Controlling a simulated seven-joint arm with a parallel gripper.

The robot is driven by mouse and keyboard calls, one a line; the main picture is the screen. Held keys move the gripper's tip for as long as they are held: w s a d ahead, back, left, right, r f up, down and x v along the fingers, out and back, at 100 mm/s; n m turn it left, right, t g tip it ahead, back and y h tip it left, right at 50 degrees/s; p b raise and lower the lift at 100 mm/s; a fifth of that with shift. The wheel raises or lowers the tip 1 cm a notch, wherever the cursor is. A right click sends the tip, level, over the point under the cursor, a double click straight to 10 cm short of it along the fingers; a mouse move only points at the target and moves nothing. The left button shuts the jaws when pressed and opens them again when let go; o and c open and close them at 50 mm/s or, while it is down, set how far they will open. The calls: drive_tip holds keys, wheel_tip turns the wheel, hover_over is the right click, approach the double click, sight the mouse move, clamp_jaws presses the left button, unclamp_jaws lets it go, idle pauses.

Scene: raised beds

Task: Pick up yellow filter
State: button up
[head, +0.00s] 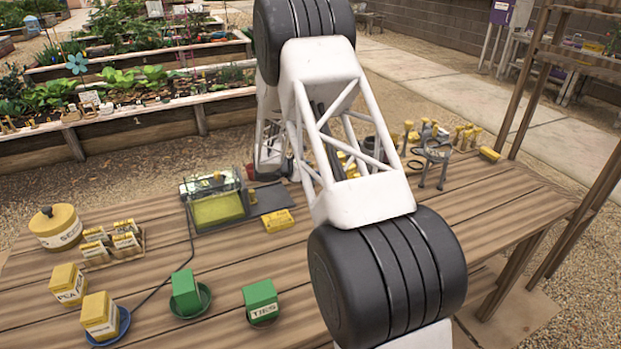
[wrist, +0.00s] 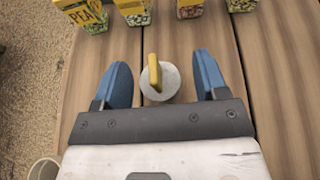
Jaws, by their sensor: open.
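My gripper (wrist: 160,82) is open in the wrist view, its two blue fingers wide apart. Between them is a round pale grey piece with an upright yellow part (wrist: 154,76), apart from both fingers, over the wooden boards. I cannot tell whether it is the yellow filter. In the head view a clear-sided device with a yellow-green panel (head: 218,209) stands mid-table, and a small yellow block (head: 278,221) lies to its right. No label marks either as the filter. My arm crosses the head view and hides part of the table; I cannot make out my fingertips there.
Seed packets (wrist: 134,10) stand just beyond the fingers in the wrist view. The wooden table (head: 150,210) also holds a yellow round tin (head: 55,227), green boxes (head: 261,301), a black cable and a metal stand (head: 435,152). Bare boards lie at front centre.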

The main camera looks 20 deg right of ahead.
idle(0.3)
drive_tip(key=c, duration=1)
drive_tip(key=shift+r, duration=0.2)
drive_tip(key=shift+r, duration=0.9)
drive_tip(key=shift+s+a+r, duration=0.1)
drive_tip(key=shift+s+r, duration=0.2)
drive_tip(key=shift+r, duration=0.5)
drive_tip(key=s+a+r, duration=0.1)
drive_tip(key=s+a, duration=0.3)
drive_tip(key=s, duration=1.1)
drive_tip(key=shift+r, duration=0.15)
